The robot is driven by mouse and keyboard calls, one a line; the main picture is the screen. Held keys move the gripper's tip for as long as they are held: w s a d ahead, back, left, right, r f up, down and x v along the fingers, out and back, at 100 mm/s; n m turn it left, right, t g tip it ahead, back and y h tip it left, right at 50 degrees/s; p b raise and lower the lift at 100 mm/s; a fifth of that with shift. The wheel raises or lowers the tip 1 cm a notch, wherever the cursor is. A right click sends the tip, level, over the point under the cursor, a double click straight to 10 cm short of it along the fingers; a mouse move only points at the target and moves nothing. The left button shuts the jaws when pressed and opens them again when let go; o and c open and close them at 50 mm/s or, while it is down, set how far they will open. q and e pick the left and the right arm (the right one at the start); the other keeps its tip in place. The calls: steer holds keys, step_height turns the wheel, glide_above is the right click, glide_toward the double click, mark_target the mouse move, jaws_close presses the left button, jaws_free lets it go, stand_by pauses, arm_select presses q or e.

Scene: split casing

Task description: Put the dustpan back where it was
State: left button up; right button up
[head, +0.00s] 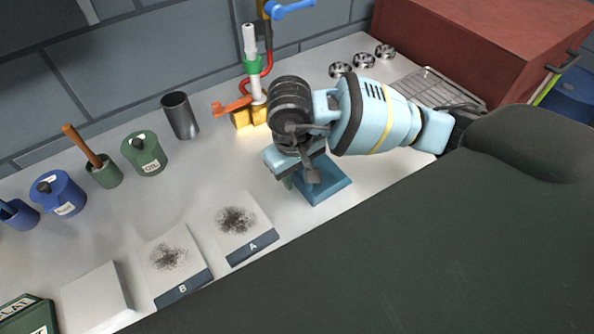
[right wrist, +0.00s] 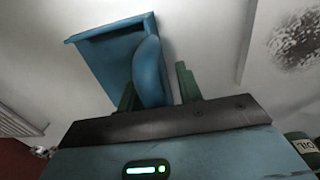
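The blue dustpan (head: 328,184) lies on the white worktop, right of the sheet marked A. My right gripper (head: 297,181) is low over its handle end and partly covers it. In the right wrist view the dustpan (right wrist: 105,62) has its curved handle (right wrist: 150,70) reaching between the two green fingers of the gripper (right wrist: 158,88). The fingers are apart. A gap shows between the handle and the right-hand finger, while the handle overlaps or lies close to the left-hand one. My left gripper is not in view.
Sheets A (head: 232,217) and B (head: 168,254) hold dark powder piles near the front edge. A dark cup (head: 180,116), green oil can (head: 144,153) and blue pot (head: 58,194) stand behind. A wire rack (head: 428,88) and red box (head: 485,40) are at the back right.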

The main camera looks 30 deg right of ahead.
steer(key=r, duration=0.8)
steer(key=a+r, duration=0.1)
steer(key=r, duration=0.3)
steer(key=shift+r+p, duration=0.15)
steer(key=shift+p, duration=0.15)
steer(key=shift+s, duration=0.1)
